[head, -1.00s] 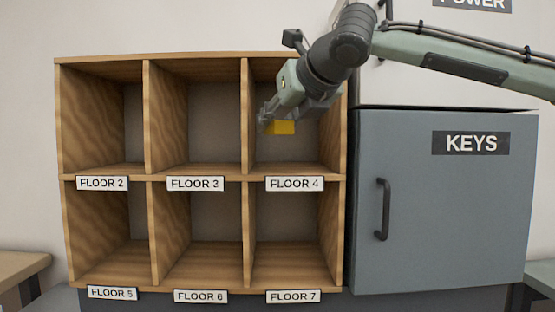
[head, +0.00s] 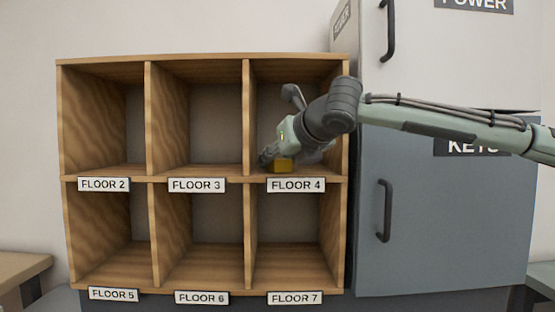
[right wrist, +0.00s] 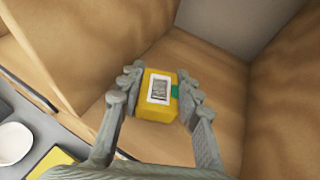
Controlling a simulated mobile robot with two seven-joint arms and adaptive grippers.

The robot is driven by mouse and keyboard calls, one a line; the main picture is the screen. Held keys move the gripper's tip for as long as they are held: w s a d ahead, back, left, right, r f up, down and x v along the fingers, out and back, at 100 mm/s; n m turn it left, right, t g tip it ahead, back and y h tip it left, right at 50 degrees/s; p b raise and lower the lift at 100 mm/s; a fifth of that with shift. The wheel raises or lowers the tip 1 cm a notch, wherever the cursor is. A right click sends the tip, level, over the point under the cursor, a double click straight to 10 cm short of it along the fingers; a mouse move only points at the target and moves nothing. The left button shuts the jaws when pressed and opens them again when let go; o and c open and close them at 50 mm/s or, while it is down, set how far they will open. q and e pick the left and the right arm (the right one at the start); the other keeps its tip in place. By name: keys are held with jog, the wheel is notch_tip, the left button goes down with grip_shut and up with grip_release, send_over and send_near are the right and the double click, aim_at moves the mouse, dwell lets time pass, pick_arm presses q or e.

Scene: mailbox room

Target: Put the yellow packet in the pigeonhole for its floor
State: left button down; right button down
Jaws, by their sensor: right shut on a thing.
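The yellow packet (head: 283,165) is low inside the FLOOR 4 pigeonhole (head: 296,185), at the top right of the wooden rack. My right gripper (head: 277,163) is shut on it and reaches into that compartment. In the right wrist view the packet (right wrist: 158,95) sits between both fingers (right wrist: 157,92), with a white label and a green patch on its face. It is close to the compartment floor; I cannot tell whether it touches. My left gripper is not in view.
The other pigeonholes, FLOOR 2, 3, 5, 6 and 7, look empty. A grey KEYS cabinet (head: 450,230) stands right of the rack, with a POWER cabinet (head: 440,60) above. In the right wrist view, a white round thing (right wrist: 14,143) and a yellow thing (right wrist: 52,165) lie outside the rack.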

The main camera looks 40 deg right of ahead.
jog(key=c, duration=1.4)
grip_release()
jog(key=shift+f, duration=0.1)
jog(key=shift+c, duration=0.2)
jog(key=o, duration=0.4)
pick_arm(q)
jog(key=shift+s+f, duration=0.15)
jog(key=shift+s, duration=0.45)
pick_arm(e)
jog(key=shift+s+r, duration=0.1)
jog(key=shift+r, duration=0.1)
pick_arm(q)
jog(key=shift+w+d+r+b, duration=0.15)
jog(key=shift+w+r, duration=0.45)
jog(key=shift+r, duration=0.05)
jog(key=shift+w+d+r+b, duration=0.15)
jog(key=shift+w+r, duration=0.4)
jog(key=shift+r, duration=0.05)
pick_arm(e)
jog(key=v, duration=1.1)
jog(key=shift+s+a+r, duration=0.15)
jog(key=shift+s, duration=0.2)
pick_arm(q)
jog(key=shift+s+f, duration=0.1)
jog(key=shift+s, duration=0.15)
